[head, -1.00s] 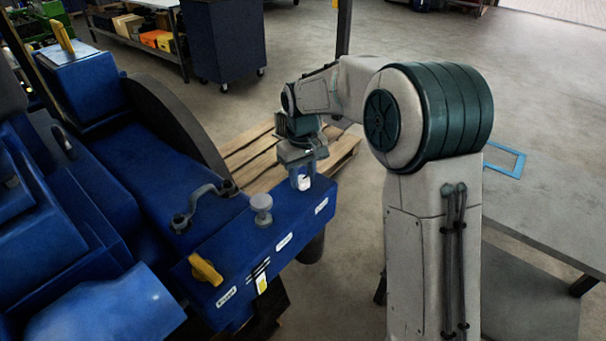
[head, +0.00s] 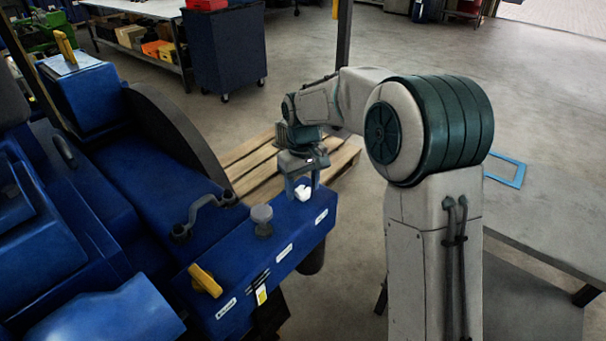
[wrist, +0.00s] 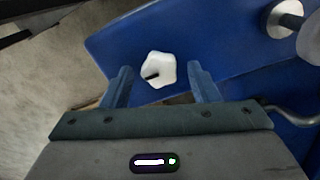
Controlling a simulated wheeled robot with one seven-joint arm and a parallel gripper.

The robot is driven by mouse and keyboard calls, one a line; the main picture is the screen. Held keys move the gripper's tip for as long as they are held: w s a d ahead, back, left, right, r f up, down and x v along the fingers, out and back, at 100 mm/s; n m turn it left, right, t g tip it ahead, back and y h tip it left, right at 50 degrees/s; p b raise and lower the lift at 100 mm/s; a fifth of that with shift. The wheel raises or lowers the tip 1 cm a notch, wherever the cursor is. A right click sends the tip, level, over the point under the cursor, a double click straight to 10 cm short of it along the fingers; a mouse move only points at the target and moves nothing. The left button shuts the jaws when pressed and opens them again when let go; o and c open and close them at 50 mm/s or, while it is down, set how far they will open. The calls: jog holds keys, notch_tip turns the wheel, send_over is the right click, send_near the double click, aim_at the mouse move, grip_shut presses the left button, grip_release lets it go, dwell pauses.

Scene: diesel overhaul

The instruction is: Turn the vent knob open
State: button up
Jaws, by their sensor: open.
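A white, lobed knob (wrist: 167,66) with a black pointer mark sits on the blue panel. It also shows in the head view (head: 303,193), at the panel's far right end; its label is too small to read. My gripper (head: 301,186) is open above this white knob, pointing down. In the wrist view the knob lies between the two spread fingers, with a gap on each side. The pointer mark points to the lower left in that view. I cannot tell how far down the fingers reach beside the knob.
A grey round knob (head: 262,215) and a yellow handle (head: 205,280) stand on the same blue panel (head: 238,262), to the left. A curved grey pipe handle (head: 205,210) is behind them. A wooden pallet (head: 255,163) lies beyond the panel. A grey table (head: 540,232) stands at right.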

aim_at(303, 190)
notch_tip(303, 190, up, 14)
jog(key=shift+f+b, duration=0.2)
jog(key=shift+b, duration=0.1)
jog(key=s+d+f+m+t, duration=0.1)
jog(key=s+d+f+m, duration=0.1)
jog(key=s+d, duration=0.3)
jog(key=s+d+f+m+t, duration=0.1)
jog(key=s+d, duration=0.5)
jog(key=s, duration=0.6)
jog(key=s+d+f+m+t, duration=0.1)
jog(key=s+d+f+m, duration=0.2)
jog(key=s, duration=0.6)
notch_tip(303, 190, down, 2)
jog(key=shift+s+d+f+m, duration=0.15)
jog(key=shift+d+m, duration=0.25)
jog(key=shift+d, duration=0.8)
